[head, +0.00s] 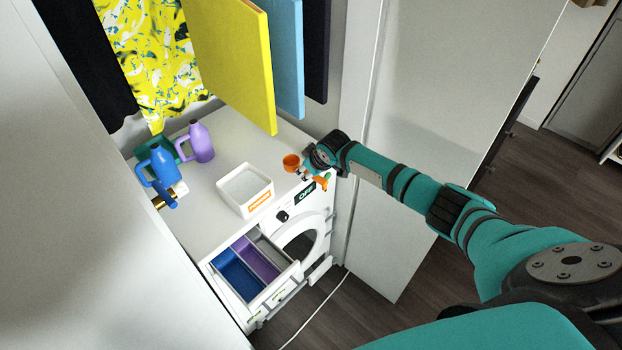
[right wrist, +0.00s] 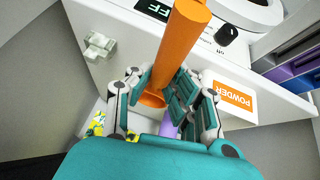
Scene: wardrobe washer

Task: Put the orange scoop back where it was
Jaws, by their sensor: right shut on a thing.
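My right gripper (head: 309,171) is shut on the orange scoop (head: 291,162), above the front right part of the white washer top. The scoop's handle (right wrist: 180,45) sticks out between the fingers in the right wrist view, and its round cup is partly hidden by the right gripper (right wrist: 160,93). The white open-topped box (head: 232,205) with an orange "POWDER" label stands on the washer, left of the scoop and apart from it. Its label (right wrist: 235,101) also shows in the right wrist view. My left gripper is in neither view.
The washer's detergent drawer (head: 262,262) is pulled out, with blue, purple and grey compartments. A blue jug (head: 163,165) and a purple jug (head: 200,143) stand at the back left. Yellow and blue panels hang above. A white door panel stands at the right.

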